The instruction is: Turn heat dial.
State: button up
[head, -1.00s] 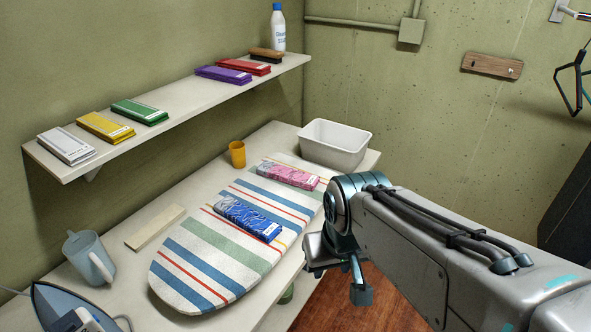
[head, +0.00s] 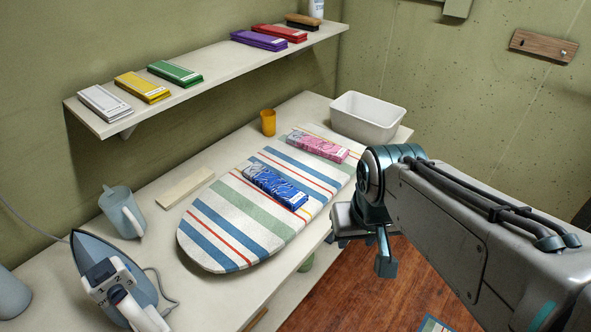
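A blue-grey clothes iron (head: 122,283) stands on the white worktop at the lower left, with a white and grey body and a cord. A small reddish part shows on its body; I cannot make out a heat dial clearly. My gripper (head: 366,247) hangs off the worktop's right edge, above the wooden floor, well to the right of the iron and apart from it. One teal finger shows clearly; the view does not tell whether it is open or shut. I see nothing held in it.
A striped ironing pad (head: 225,225) with a blue packet (head: 274,188) and a pink packet (head: 318,147) lies between gripper and iron. A pale blue jug (head: 122,212) stands behind the iron. A wooden strip (head: 186,187), yellow cup (head: 268,122) and white basin (head: 366,118) share the worktop.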

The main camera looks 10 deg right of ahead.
aim_at(116, 294)
jog(key=u, duration=1.95)
